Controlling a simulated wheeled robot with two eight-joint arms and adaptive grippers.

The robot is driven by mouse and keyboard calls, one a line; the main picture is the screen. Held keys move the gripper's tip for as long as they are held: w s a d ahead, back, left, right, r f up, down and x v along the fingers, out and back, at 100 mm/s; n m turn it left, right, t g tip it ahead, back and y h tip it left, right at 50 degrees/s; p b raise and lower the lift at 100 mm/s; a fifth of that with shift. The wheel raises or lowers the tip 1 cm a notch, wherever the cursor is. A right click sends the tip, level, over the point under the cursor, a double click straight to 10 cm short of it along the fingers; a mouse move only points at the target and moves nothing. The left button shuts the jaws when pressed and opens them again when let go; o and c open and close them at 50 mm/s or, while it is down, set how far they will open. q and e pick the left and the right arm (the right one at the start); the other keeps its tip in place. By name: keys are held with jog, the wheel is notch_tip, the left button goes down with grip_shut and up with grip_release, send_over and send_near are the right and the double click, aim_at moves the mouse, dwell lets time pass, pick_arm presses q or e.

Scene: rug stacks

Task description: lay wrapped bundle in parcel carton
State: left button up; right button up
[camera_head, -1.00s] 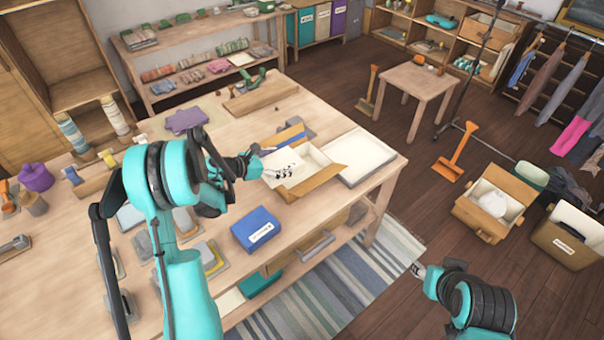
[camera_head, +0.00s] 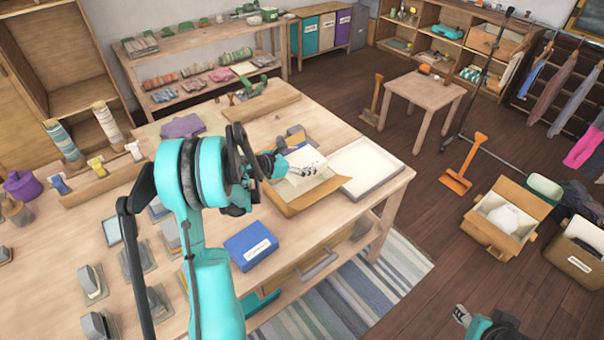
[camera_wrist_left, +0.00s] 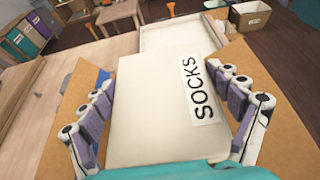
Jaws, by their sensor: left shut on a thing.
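A white wrapped bundle with a SOCKS label (camera_wrist_left: 150,115) fills the middle of the left wrist view; it shows in the head view (camera_head: 306,159) too. My left gripper (camera_head: 296,170) is shut on it, with fingers on both sides. The open brown parcel carton (camera_head: 303,197) stands on the workbench under and around the bundle; its flaps (camera_wrist_left: 258,78) show to both sides in the wrist view. How deep the bundle sits, and whether it touches the carton floor, I cannot tell. My right gripper (camera_head: 461,314) shows only partly at the bottom right.
A shallow white tray (camera_head: 372,188) lies right of the carton. A blue labelled box (camera_head: 250,246) stands in front, near the bench edge. Grey pieces and a purple cloth (camera_head: 182,126) lie on the bench. A carton with a white item (camera_head: 487,238) is on the floor.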

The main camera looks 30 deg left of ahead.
aim_at(301, 167)
pick_arm(q)
jog(key=shift+a+f, duration=0.45)
jog(key=shift+a, duration=0.25)
notch_tip(301, 167, down, 3)
jog(key=shift+f+b, duration=0.15)
jog(key=shift+b, duration=0.9)
jog(key=shift+f, duration=0.4)
jog(key=shift+r, duration=0.1)
jog(key=shift+f+b, duration=0.6)
jog(key=shift+b, duration=0.1)
